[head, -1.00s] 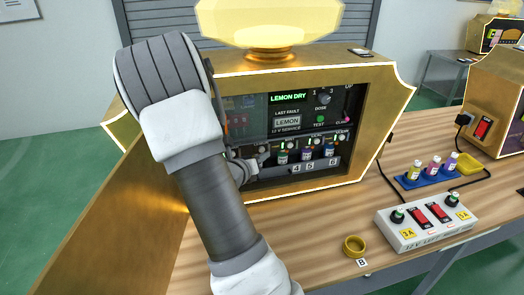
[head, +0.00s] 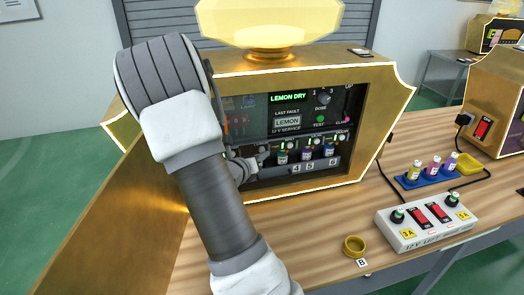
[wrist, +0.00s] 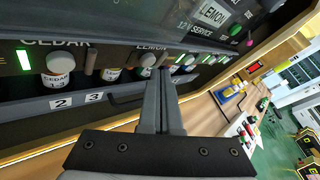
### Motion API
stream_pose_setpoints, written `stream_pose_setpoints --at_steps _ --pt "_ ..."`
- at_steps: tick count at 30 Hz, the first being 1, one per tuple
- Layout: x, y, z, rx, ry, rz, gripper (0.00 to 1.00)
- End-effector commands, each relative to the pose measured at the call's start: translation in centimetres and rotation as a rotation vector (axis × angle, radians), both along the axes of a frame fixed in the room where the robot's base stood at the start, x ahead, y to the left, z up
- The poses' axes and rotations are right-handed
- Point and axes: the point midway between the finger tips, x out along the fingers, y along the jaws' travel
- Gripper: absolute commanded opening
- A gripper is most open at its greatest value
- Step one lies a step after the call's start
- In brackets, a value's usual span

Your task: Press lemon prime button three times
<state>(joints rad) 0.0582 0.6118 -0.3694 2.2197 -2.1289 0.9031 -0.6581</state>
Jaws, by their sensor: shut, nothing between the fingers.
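In the wrist view a row of round pale buttons runs along the inside of the machine (head: 385,84). The button under the LEMON label (wrist: 148,60) lies right by my fingertips; I cannot tell whether they touch it. My gripper (wrist: 161,75) is shut and empty, pointing into the row. In the head view my gripper (head: 262,149) is inside the machine's open front, partly hidden by my arm. The green display (head: 288,98) reads LEMON DRY, and the LAST FAULT panel (head: 287,121) reads LEMON.
Below the row are bottles, including the CEDAR bottle (wrist: 59,64), and number plates such as 2 (wrist: 61,103). An open gold door (head: 110,235) stands at left. On the table are a switch box (head: 425,221), a blue vial tray (head: 428,179) and a gold ring (head: 354,245).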

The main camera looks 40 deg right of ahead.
Motion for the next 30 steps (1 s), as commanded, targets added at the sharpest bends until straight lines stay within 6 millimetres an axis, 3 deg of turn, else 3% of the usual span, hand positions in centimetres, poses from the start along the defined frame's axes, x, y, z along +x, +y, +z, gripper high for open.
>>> stream_pose_setpoints --at_steps 30 --pt "0.85 -0.51 -0.01 -0.001 0.000 -0.001 0.00"
